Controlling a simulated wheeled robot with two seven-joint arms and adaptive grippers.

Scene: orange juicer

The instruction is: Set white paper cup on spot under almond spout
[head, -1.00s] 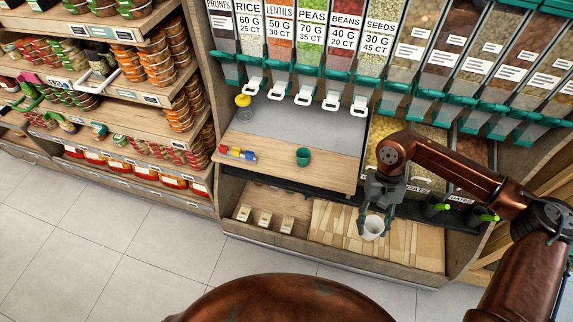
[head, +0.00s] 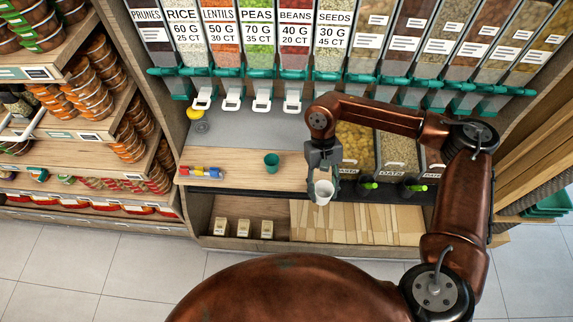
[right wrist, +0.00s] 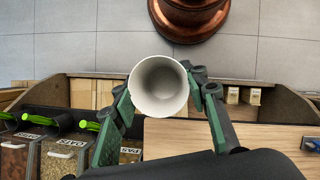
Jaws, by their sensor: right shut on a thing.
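The white paper cup (head: 323,192) is held upright in my right gripper (head: 323,176), in front of the shelf edge and above the lower shelf. In the right wrist view the cup (right wrist: 158,86) sits between the two green fingers, mouth toward the camera and empty. My right gripper (right wrist: 160,95) is shut on it. The dispensers read PRUNES, RICE, LENTILS, PEAS, BEANS and SEEDS (head: 333,35); further bins to the right have labels too small to read, so I cannot tell which spout is almond. My left gripper is not in view.
A green cup (head: 271,160) stands on the wooden counter (head: 235,165). Coloured small items (head: 199,172) lie at its left end. Open bins (head: 397,150) with black, green-handled scoops (head: 411,187) are right of the gripper. Small boxes (head: 243,228) stand on the lower shelf.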

